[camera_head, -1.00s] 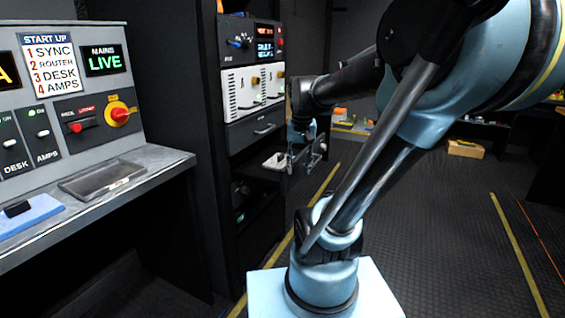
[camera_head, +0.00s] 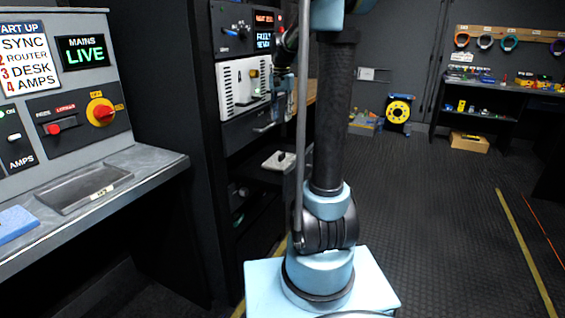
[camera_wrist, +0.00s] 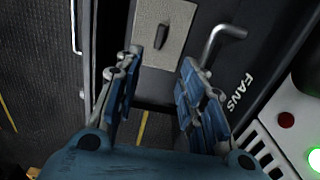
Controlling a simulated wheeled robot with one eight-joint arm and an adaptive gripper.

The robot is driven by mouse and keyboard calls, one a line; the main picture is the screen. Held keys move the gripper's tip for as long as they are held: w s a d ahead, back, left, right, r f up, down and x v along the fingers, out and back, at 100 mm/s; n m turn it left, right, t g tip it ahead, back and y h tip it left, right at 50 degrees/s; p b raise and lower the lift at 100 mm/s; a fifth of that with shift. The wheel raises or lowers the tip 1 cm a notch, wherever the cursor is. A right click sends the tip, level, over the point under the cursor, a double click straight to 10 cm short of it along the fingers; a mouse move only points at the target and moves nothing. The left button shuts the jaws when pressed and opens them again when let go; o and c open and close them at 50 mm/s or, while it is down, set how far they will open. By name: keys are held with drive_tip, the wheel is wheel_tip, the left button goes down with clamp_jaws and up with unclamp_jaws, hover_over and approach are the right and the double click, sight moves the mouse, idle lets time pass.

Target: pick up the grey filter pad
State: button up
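The grey filter pad (camera_head: 278,160) is a pale flat slab with a small dark grip on top. It lies on a dark shelf or drawer low in the rack. In the wrist view the pad (camera_wrist: 172,16) shows at the top, beyond the fingertips, with its black grip towards the left. My gripper (camera_wrist: 157,66) is open, its blue fingers spread with nothing between them. In the head view my gripper (camera_head: 272,116) is small, in front of the rack and above the pad; the arm hides part of that area.
A drawer handle (camera_wrist: 222,40) beside the word FANS is close to the right finger. The white rack unit (camera_head: 242,86) is above. The desk (camera_head: 150,165) at left holds an empty recessed tray (camera_head: 85,187) and a blue pad (camera_head: 15,222). The floor at right is clear.

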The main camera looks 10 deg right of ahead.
hover_over(281, 154)
drive_tip(key=f, duration=1)
drive_tip(key=shift+w+d+f, duration=0.2)
drive_tip(key=shift+d+f, duration=0.15)
drive_tip(key=shift+s+a+f, duration=0.1)
drive_tip(key=shift+f, duration=1.6)
drive_tip(key=shift+a+f, duration=0.1)
drive_tip(key=shift+f, duration=1.55)
clamp_jaws()
